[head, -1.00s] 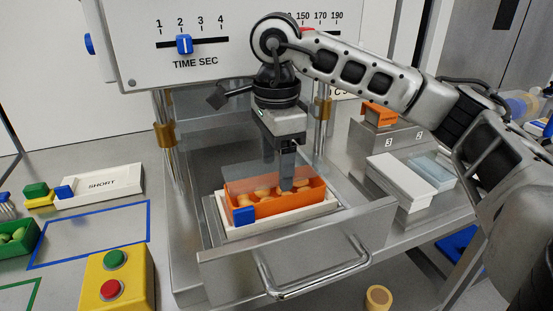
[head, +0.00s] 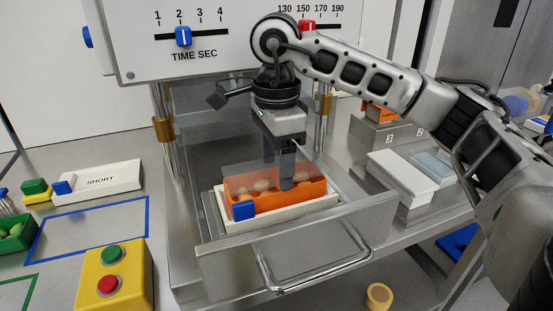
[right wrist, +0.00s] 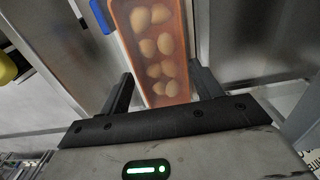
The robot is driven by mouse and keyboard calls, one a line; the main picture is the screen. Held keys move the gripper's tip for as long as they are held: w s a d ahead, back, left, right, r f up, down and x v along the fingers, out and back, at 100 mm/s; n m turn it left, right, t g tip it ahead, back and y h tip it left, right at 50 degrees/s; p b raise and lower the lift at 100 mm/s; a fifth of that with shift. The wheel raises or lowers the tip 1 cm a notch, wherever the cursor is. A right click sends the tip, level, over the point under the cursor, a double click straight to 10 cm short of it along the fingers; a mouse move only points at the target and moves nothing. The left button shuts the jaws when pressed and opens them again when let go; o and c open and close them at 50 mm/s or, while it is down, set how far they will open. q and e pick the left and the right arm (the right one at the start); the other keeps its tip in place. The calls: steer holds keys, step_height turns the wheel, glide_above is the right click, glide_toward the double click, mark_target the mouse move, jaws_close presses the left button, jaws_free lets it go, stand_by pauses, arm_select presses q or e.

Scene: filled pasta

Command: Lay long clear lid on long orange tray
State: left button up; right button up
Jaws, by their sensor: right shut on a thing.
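The long orange tray (head: 290,203) holds several pale pasta pieces and sits in a white holder with a blue tab (head: 243,210), in the machine's pulled-out drawer. The clear lid (head: 240,173) is a faint see-through sheet over the tray, hard to make out. My right gripper (head: 287,182) points down over the tray, shut on the lid. In the right wrist view its fingers (right wrist: 160,90) stand at either side of the lid and tray, and the pasta shows through. Whether the lid touches the tray's rim all round I cannot tell. My left gripper is not in view.
The metal drawer (head: 300,232) has a front wall and bar handle. A white holder marked SHORT (head: 100,180), a blue outlined area (head: 90,230) and a yellow button box (head: 115,275) lie left. White and pale-blue stacks (head: 402,177) stand right.

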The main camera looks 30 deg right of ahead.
steer(key=shift+f, duration=0.1)
steer(key=o, duration=1)
steer(key=shift+o, duration=0.2)
steer(key=shift+r, duration=0.3)
arm_select(q)
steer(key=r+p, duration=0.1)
steer(key=p, duration=0.1)
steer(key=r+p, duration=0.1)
steer(key=p, duration=0.1)
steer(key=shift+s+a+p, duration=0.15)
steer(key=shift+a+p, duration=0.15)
arm_select(e)
step_height(320, 180, up, 15)
steer(key=shift+r, duration=0.2)
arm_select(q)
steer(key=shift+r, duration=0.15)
arm_select(e)
steer(key=shift+f, duration=0.1)
